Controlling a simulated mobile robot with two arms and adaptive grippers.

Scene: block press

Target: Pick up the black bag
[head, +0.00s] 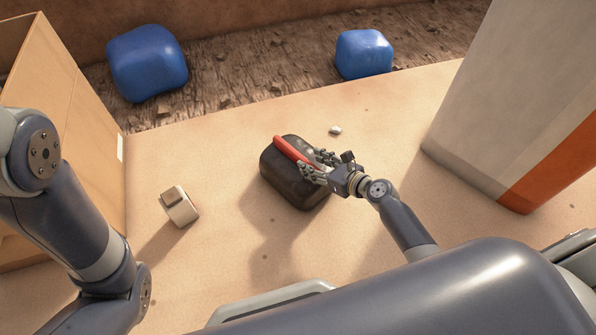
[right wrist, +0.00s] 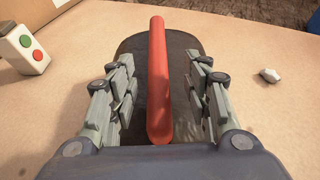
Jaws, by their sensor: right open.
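The black bag (head: 280,184) is a dark, rounded block with a red bar handle (head: 291,151) along its top. It rests on the tan surface in the middle of the head view. My right gripper (head: 314,163) is over the bag's right part. In the right wrist view, its open fingers stand on either side of the red handle (right wrist: 158,75), with gaps on both sides. The dark bag (right wrist: 134,45) lies beneath them. Whether the fingertips touch the bag's top I cannot tell. My left arm shows at the left, but its gripper is out of view.
A small pale button box (head: 179,208) stands left of the bag. A white pebble (head: 335,130) lies behind it. A tall cardboard panel (head: 75,130) is at left, a large white-and-orange block (head: 500,110) at right. Two blue blocks (head: 147,62) (head: 363,53) sit on rough ground behind.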

